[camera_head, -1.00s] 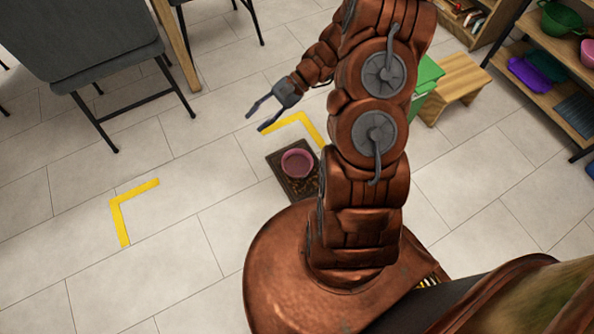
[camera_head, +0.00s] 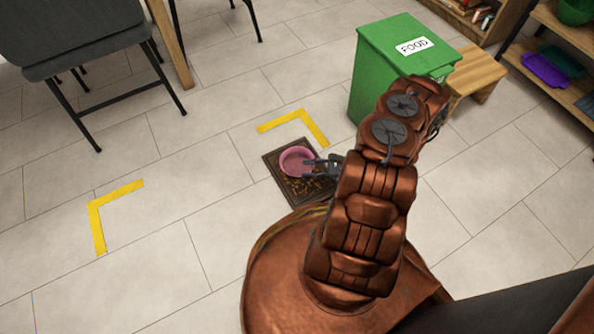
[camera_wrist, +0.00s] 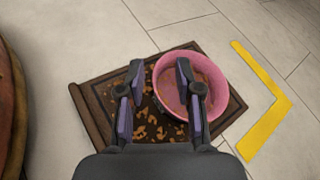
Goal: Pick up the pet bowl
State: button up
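The pink pet bowl (camera_head: 294,161) sits upright on a dark mat (camera_head: 289,188) on the floor. In the wrist view the bowl (camera_wrist: 224,92) is right of centre and the patterned mat (camera_wrist: 107,87) lies under it. My gripper (camera_head: 308,168) is low at the bowl's right side in the head view. In the wrist view my gripper (camera_wrist: 160,72) is open, with a clear gap between its fingers. The right finger overlaps the bowl's inside and the left finger is outside it, over the mat. I cannot tell whether either finger touches the bowl.
A green bin (camera_head: 385,75) labelled FOOD stands behind the mat, with a wooden stool (camera_head: 474,76) beside it. Yellow floor tape (camera_head: 297,117) marks a corner near the mat. A grey chair (camera_head: 75,40) is at upper left.

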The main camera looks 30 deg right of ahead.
jog(key=f, duration=0.1)
jog(key=s+f, duration=0.1)
jog(key=f, duration=0.1)
jog(key=shift+s+d+f+m+h+b, duration=0.2)
jog(key=shift+d+m+h+b, duration=0.1)
jog(key=shift+m, duration=0.1)
jog(key=shift+f, duration=0.25)
jog(key=shift+b+x, duration=0.65)
jog(key=shift+x, duration=0.6)
jog(key=b+x, duration=0.1)
jog(key=x, duration=0.1)
jog(key=b+x, duration=0.2)
jog(key=shift+w+d+f, duration=0.2)
jog(key=shift+w, duration=0.15)
jog(key=shift+w+a, duration=0.25)
jog(key=shift+w, duration=0.05)
grip_shut()
